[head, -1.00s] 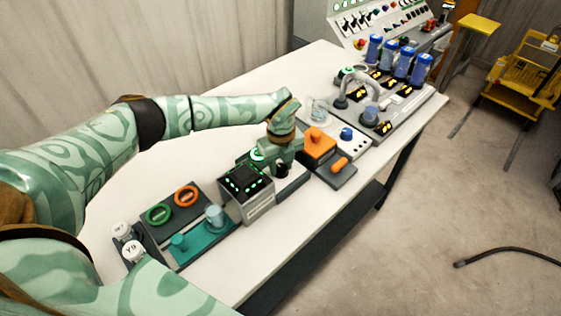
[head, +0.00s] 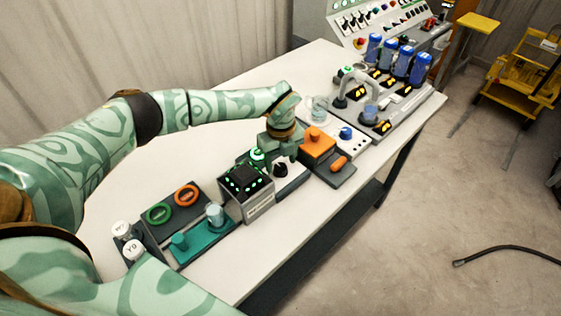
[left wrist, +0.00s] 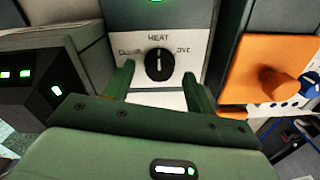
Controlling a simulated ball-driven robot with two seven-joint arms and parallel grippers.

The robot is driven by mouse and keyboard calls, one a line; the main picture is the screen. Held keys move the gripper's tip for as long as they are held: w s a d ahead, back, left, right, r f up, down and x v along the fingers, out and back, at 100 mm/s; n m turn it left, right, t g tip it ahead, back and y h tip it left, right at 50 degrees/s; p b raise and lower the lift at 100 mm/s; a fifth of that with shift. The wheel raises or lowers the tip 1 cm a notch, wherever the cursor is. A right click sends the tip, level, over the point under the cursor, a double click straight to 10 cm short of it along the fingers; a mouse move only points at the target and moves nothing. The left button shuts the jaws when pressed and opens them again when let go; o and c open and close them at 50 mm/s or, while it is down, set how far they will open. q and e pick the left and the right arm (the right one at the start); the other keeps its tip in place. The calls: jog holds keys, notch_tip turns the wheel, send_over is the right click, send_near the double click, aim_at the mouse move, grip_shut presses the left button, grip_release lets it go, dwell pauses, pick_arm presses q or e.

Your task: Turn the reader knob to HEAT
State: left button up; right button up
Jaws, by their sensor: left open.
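The reader knob (left wrist: 160,66) is black and round on a white panel (left wrist: 198,44) in the left wrist view. HEAT is printed above it, with other labels to its left and right. Its pale pointer mark points straight up at HEAT. In the head view the dark knob (head: 281,170) shows just below my left gripper (head: 284,154). My left gripper (left wrist: 159,72) is open, its two green fingers apart on either side of the knob, with visible gaps and nothing held. My right gripper is not in view.
A dark box with green lights (head: 246,182) stands left of the knob. An orange block (head: 318,143) and an orange handle (head: 340,164) are close on its right. A teal tray (head: 205,243) is at the front left. Bare white table (head: 150,180) lies behind.

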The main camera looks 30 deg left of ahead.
aim_at(281, 166)
pick_arm(q)
notch_tip(281, 166, up, 15)
jog(key=p, duration=0.1)
jog(key=shift+p, duration=0.4)
jog(key=shift+f, duration=0.1)
